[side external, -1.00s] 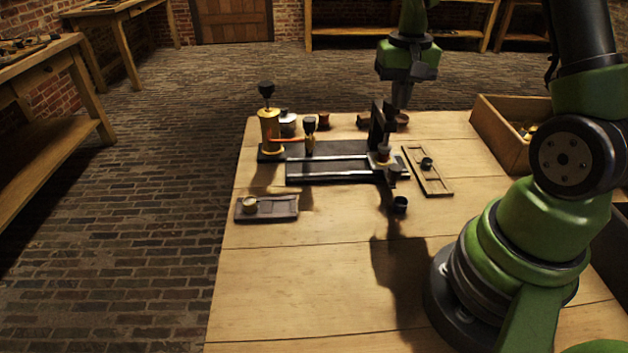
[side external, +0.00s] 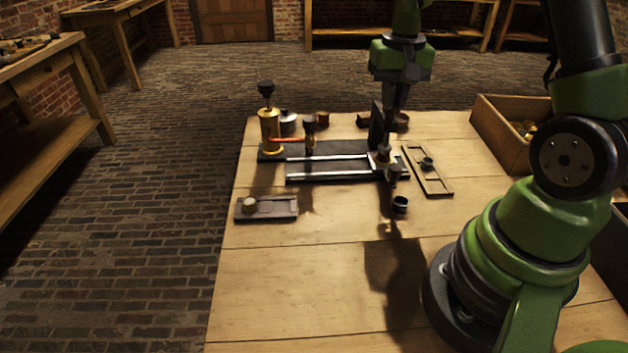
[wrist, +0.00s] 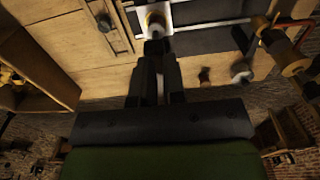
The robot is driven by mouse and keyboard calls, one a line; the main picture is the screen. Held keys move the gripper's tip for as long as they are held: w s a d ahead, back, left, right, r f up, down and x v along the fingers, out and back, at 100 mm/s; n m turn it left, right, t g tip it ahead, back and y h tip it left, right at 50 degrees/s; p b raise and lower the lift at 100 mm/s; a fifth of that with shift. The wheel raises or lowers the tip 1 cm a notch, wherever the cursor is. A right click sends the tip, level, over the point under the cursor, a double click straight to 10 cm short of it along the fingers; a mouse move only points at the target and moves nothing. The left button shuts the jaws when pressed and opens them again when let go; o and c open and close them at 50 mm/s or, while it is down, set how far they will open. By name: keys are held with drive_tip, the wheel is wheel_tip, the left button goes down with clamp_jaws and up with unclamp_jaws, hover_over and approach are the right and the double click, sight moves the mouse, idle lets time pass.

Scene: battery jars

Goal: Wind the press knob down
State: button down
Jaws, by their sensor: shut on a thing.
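The press is the dark upright (side external: 376,124) at the right end of the railed base. My gripper (side external: 385,147) points down beside it, in front of the upright. Its fingers, also in the wrist view (wrist: 156,42), are close together and shut on the press knob, which is mostly hidden between them. A small jar with a brass-coloured band (side external: 383,156) stands just below the fingertips. It shows in the wrist view (wrist: 155,20) on a pale plate, past the fingertips. I cannot tell from these views how far down the knob is.
A brass cylinder with a black top (side external: 269,132) stands at the base's left end. A small dark tray (side external: 277,209) is at front left, a wooden crate (side external: 490,131) at right.

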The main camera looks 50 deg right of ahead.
drive_tip(key=r, duration=0.5)
drive_tip(key=shift+s+a, duration=0.25)
drive_tip(key=shift+s, duration=0.05)
